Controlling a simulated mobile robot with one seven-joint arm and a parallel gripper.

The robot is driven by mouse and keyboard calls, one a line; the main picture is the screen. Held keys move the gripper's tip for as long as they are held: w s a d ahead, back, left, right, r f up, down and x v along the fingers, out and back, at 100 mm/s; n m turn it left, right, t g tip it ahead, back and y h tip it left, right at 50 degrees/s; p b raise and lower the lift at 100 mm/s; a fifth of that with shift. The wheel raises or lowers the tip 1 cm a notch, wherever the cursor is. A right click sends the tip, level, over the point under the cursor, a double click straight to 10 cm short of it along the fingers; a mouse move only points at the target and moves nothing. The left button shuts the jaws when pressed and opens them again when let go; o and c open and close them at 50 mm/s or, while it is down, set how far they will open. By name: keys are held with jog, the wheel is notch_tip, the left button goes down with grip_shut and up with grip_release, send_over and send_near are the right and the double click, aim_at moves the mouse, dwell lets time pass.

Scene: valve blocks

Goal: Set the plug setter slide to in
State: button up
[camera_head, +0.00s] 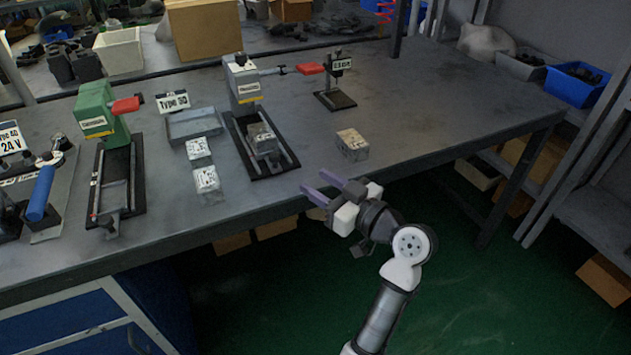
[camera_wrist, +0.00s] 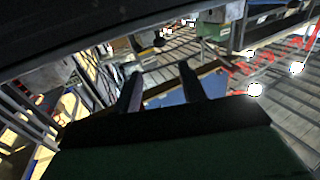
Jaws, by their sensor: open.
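A grey machine (camera_head: 243,86) with a red handle (camera_head: 310,68) stands on the bench in the head view. A dark slide track (camera_head: 284,150) runs forward from it and carries a metal valve block (camera_head: 262,138). A green machine (camera_head: 97,112) with a red handle (camera_head: 125,105) and a similar track (camera_head: 137,175) stands to the left. The labels are too small to tell which is the plug setter. My gripper (camera_head: 322,188) is open and empty, near the front edge of the bench, right of and in front of the grey machine's track. Its fingers also show in the wrist view (camera_wrist: 160,77).
Loose metal blocks lie on the bench (camera_head: 440,110): one (camera_head: 352,144) right of the track, others (camera_head: 207,182) left. A small black stand (camera_head: 335,98) is behind. A grey tray (camera_head: 193,125) lies between the machines. The bench's right part is clear.

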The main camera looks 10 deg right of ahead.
aim_at(278, 159)
jog(key=c, duration=0.4)
jog(key=m, duration=0.3)
jog(key=shift+d+r, duration=0.15)
jog(key=shift+r, duration=0.05)
jog(key=c, duration=0.5)
jog(key=m, duration=0.4)
jog(key=m+p, duration=0.1)
jog(key=m, duration=0.1)
jog(key=shift+s+d+r+m+g, duration=0.25)
jog(key=shift+d+r+m+g, duration=0.05)
jog(key=shift+d+g, duration=0.1)
grip_shut()
jog(key=w+a+m+p, duration=0.1)
jog(key=w+a+m, duration=0.1)
jog(key=m, duration=0.6)
jog(key=w+a+m+g+p, duration=0.1)
jog(key=w+a+m, duration=0.1)
jog(key=m, duration=0.7)
jog(key=w+a+m+p, duration=0.1)
jog(key=w+a+m, duration=0.2)
jog(key=m, duration=0.5)
jog(key=shift+w+a+f, duration=0.1)
jog(key=shift+w+f, duration=0.25)
jog(key=shift+w, duration=0.1)
